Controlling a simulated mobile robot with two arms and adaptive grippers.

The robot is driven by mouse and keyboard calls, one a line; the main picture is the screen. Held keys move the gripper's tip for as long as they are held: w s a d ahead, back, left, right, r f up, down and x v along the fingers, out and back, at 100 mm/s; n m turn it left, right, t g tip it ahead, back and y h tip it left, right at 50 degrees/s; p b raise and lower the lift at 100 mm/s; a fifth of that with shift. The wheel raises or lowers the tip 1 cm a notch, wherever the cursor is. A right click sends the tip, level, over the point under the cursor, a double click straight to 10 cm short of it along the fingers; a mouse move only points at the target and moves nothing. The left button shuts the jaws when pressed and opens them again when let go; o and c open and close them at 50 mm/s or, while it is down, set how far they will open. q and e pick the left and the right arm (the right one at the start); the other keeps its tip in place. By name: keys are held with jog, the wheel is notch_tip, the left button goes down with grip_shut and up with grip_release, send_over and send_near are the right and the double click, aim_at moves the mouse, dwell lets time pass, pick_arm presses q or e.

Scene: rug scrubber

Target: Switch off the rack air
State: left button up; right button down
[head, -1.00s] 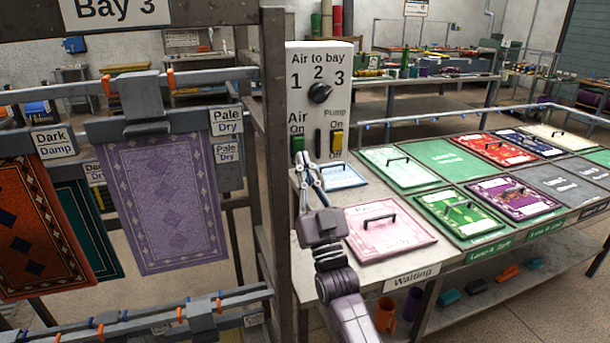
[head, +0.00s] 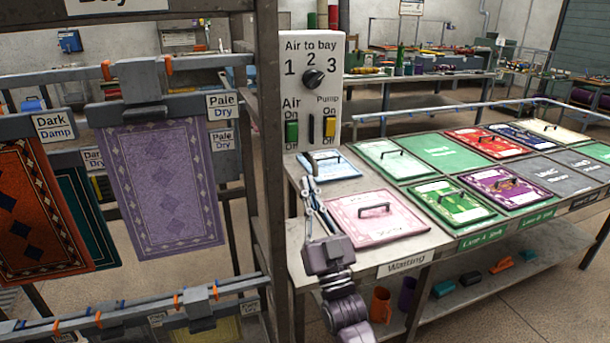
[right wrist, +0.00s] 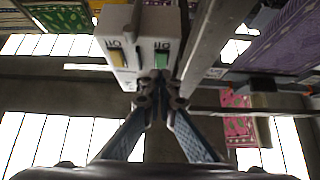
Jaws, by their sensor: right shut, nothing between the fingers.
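The white control panel (head: 296,50) stands at the rack post, with a black dial (head: 313,78) pointing near 2. Its Air switch (head: 292,131) is a green rocker between On and Off labels; I cannot tell which way it is tilted. It also shows upside down in the right wrist view (right wrist: 160,60), just beyond my fingertips. My right gripper (head: 305,183) is shut and empty, below and in front of the Air switch, apart from it in the head view. My left gripper is not in view.
A yellow Pump rocker (head: 330,127) sits right of the Air switch. The rack post (head: 270,150) stands close on the left, with hanging rugs beyond, including a purple one (head: 160,190). The waiting table (head: 440,240), with handled sample boards, lies below and right.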

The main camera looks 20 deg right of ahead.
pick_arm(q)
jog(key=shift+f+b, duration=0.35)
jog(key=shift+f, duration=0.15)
pick_arm(e)
jog(key=shift+v, duration=1.75)
jog(key=shift+w+f, duration=0.1)
